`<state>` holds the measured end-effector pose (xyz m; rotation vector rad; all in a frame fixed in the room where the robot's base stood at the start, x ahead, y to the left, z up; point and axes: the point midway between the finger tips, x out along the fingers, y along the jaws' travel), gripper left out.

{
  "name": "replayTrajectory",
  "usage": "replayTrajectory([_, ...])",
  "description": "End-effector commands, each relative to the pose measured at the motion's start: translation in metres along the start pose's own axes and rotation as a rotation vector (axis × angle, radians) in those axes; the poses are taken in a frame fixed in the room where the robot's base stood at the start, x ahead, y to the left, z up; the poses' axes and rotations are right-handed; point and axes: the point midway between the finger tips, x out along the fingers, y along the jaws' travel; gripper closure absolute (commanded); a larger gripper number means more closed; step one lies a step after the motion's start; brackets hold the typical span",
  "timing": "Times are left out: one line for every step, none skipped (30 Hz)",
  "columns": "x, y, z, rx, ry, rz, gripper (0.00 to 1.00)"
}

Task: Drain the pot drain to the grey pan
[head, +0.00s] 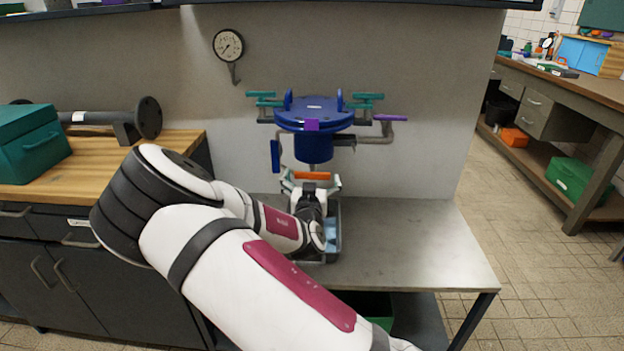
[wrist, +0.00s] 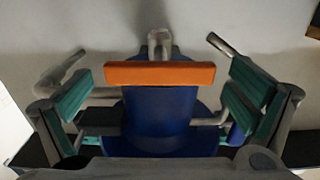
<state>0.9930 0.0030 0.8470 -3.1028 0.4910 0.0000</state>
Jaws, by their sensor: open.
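The blue pot (head: 313,145) hangs above the steel bench, its flanged lid on top. An orange bar handle (head: 312,176) shows below the pot, the likely drain handle; in the wrist view the orange bar (wrist: 160,73) lies crosswise in front of the blue pot body (wrist: 160,108). My gripper (head: 311,180) is open below the pot. In the wrist view its teal-padded fingers (wrist: 158,90) stand apart, one on each side of the bar, with gaps at both ends. The grey pan (head: 338,240) sits on the bench under the pot, partly hidden by my arm.
Teal handles (head: 368,97) and a purple handle (head: 390,118) stick out around the pot. A gauge (head: 228,45) is on the wall. A teal box (head: 30,145) and a flanged pipe (head: 125,118) are on the wooden counter at left. The bench's right side (head: 420,240) is clear.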

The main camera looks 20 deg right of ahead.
Motion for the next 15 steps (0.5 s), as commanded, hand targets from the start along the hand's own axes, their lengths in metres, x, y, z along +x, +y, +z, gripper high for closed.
replayTrajectory([0.0,0.0001,0.0,0.0,0.0,0.0,0.0])
replayTrajectory([0.0,0.0001,0.0,0.0,0.0,0.0,0.0])
replayTrajectory([-0.0001,0.0001,0.0,0.0,0.0,0.0,0.0])
replayTrajectory([-0.0001,0.0001,0.0,0.0,0.0,0.0,0.0])
replayTrajectory([-0.0001,0.0001,0.0,0.0,0.0,0.0,0.02])
replayTrajectory([-0.0002,0.0001,0.0,0.0,0.0,0.0,0.11])
replayTrajectory([-0.0002,0.0001,-0.0001,0.0,0.0,0.0,0.18])
replayTrajectory([-0.0002,0.0001,-0.0001,0.0,0.0,0.0,0.25])
replayTrajectory([-0.0002,0.0001,-0.0001,0.0,0.0,0.0,0.34])
replayTrajectory([-0.0002,0.0,-0.0001,0.0,0.0,0.0,0.41])
replayTrajectory([-0.0002,0.0,-0.0001,0.0,0.0,0.0,0.45])
replayTrajectory([-0.0002,0.0001,-0.0001,0.0,0.0,0.0,0.45])
replayTrajectory([-0.0002,0.0,-0.0001,0.0,0.0,0.0,0.45])
replayTrajectory([-0.0002,0.0,-0.0001,0.0,0.0,0.0,0.45])
replayTrajectory([-0.0002,0.0,-0.0001,-0.001,0.0,0.0,0.45])
